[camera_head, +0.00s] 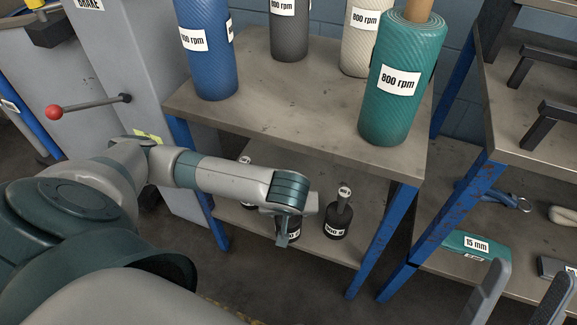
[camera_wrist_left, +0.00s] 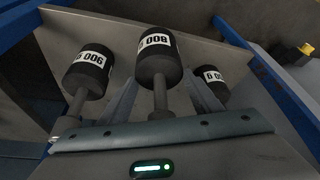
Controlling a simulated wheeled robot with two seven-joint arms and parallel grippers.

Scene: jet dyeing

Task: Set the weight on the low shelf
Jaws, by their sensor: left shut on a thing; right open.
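The low shelf (camera_head: 366,215) is the grey lower board of the blue-legged stand; its surface also shows in the left wrist view (camera_wrist_left: 205,45). My left gripper (camera_head: 290,222) is over this shelf, shut on the narrow stem of a black weight with a white label (camera_wrist_left: 157,62). In the head view the gripper partly hides this weight (camera_head: 287,236); I cannot tell whether its base touches the shelf. Another black weight (camera_head: 337,222) stands upright to its right, and one (camera_head: 246,165) is behind to the left. My right gripper (camera_head: 517,300) is open and empty at lower right.
Large blue, grey, cream and green rolls (camera_head: 390,110) stand on the upper board (camera_head: 270,125), above the low shelf. A blue leg (camera_head: 383,240) bounds the shelf at right. A second rack (camera_head: 505,150) stands at right. A red-knobbed lever (camera_head: 55,111) juts out at left.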

